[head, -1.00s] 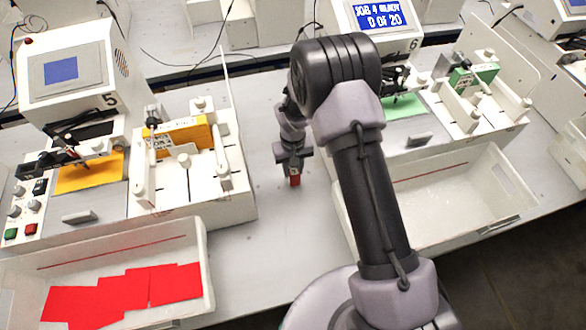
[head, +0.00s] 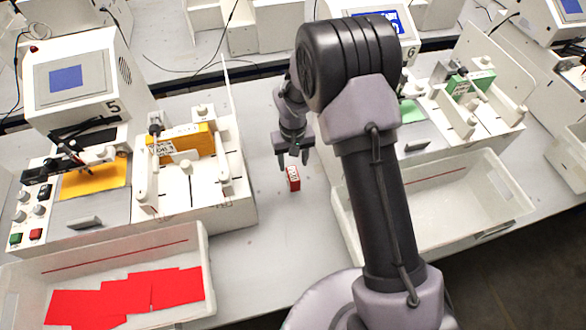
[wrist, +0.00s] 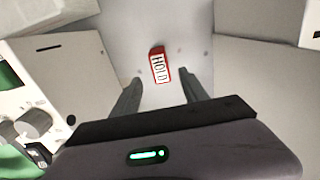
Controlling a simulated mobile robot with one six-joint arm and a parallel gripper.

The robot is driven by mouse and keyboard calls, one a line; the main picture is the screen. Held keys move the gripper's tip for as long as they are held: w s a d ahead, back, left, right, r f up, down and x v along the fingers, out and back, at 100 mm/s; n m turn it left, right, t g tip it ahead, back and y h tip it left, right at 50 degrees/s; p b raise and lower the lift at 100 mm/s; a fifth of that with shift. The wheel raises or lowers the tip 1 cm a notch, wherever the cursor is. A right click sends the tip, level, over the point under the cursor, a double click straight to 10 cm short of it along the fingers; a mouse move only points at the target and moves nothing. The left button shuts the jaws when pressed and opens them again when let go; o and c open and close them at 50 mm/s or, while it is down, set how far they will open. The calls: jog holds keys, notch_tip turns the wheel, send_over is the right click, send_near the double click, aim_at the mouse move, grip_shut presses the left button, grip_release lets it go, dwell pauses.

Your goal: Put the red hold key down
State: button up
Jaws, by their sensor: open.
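The red hold key (head: 293,179) is a small red block with a white label. It rests on the grey table between the two plotter stations. In the wrist view the key (wrist: 159,66) shows the word HOLD and lies beyond my fingertips, touching neither finger. My gripper (head: 293,162) is open and empty, just above and behind the key in the head view. Its two fingers also show in the wrist view (wrist: 162,88), spread apart on either side below the key.
Plotter 5 (head: 75,80) with its orange pack (head: 180,142) stands on the left. A white bin (head: 110,262) with red sheets is in front of it. Plotter 6 with a green pack (head: 470,84) and an empty bin (head: 440,205) are on the right. Grey table around the key is clear.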

jog(key=s+d+r+m+t, duration=0.1)
jog(key=s+d+r, duration=0.1)
jog(key=r, duration=0.9)
jog(key=s+d+r+m+t, duration=0.1)
jog(key=s+r, duration=0.2)
jog(key=r, duration=0.7)
jog(key=s+d+r+m+t, duration=0.1)
jog(key=s+r, duration=0.3)
jog(key=s, duration=0.2)
jog(key=s+d+r+m+t+y, duration=0.1)
jog(key=s+r+m, duration=0.1)
jog(key=s, duration=0.5)
jog(key=s+d+r+m+t+y, duration=0.1)
jog(key=s+r, duration=0.4)
jog(key=s, duration=0.2)
jog(key=shift+s+d+r+m+t, duration=0.2)
jog(key=shift+d+r+m+t, duration=0.1)
jog(key=shift+t, duration=0.1)
